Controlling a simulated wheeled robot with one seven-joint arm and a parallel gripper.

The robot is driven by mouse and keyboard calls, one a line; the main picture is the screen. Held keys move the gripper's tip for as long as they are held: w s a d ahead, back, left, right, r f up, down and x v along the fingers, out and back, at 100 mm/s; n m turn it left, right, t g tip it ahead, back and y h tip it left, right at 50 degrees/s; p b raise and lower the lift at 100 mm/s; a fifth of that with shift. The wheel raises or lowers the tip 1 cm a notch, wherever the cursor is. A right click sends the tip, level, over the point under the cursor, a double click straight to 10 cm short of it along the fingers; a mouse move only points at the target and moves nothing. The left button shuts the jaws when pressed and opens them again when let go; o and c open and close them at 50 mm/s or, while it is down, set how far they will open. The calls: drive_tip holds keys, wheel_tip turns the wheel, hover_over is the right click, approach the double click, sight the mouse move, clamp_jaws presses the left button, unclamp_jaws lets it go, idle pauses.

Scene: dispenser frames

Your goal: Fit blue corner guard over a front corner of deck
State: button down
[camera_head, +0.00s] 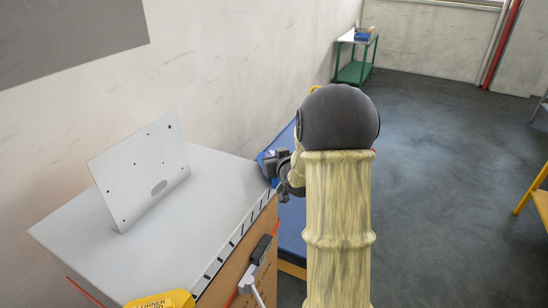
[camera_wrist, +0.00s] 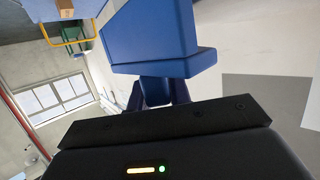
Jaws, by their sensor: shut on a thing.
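The deck (camera_head: 195,230) is a pale grey top on a brown box, with dark slots along its right-hand edge. The blue corner guard (camera_wrist: 155,35) fills the upper middle of the wrist view. My gripper (camera_wrist: 157,92) is shut on its lower part. In the head view my gripper (camera_head: 276,162) is by the deck's far right corner. My arm hides part of that area. The guard is barely visible there, and I cannot tell whether it touches the deck. Pale grey surfaces show right of the guard in the wrist view.
An upright white panel (camera_head: 140,172) stands on the deck. A yellow piece with lettering (camera_head: 160,301) is at the deck's near end. A black and grey fitting (camera_head: 258,255) sticks out from the box's side. A green-framed table (camera_head: 356,55) is far off. Open floor lies right.

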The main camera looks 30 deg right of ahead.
drive_tip(key=shift+f+b, duration=1.05)
drive_tip(key=shift+f, duration=0.15)
drive_tip(key=c, duration=1.2)
unclamp_jaws()
drive_tip(key=b+v, duration=0.3)
drive_tip(key=v, duration=1.4)
drive_tip(key=shift+s, duration=0.2)
